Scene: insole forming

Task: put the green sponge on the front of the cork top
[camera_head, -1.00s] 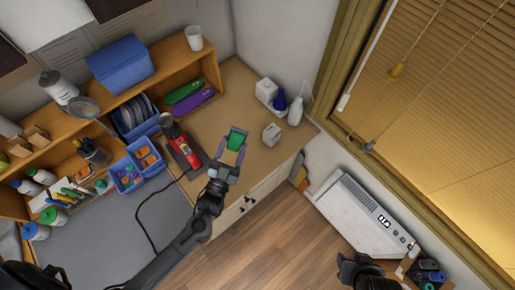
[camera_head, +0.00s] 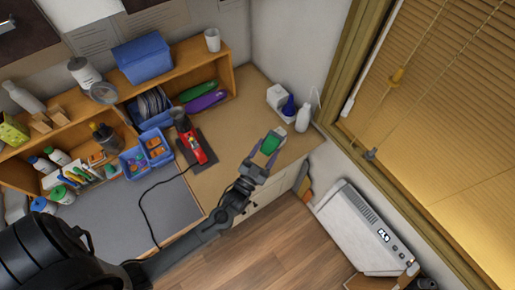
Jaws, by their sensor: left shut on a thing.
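The green sponge (camera_head: 271,145) is held between the fingers of my left gripper (camera_head: 268,151), which is shut on it. Both are over the right part of the tan cork top (camera_head: 228,150), close to its front edge. I cannot tell whether the sponge touches the surface. A small pale block (camera_head: 280,131) is just behind the sponge and partly hidden by it. My right gripper is out of view.
A white bottle (camera_head: 303,117) and a blue bottle (camera_head: 289,106) stand at the back right corner. A wooden shelf (camera_head: 216,63) runs behind. The cork between tool and sponge is clear.

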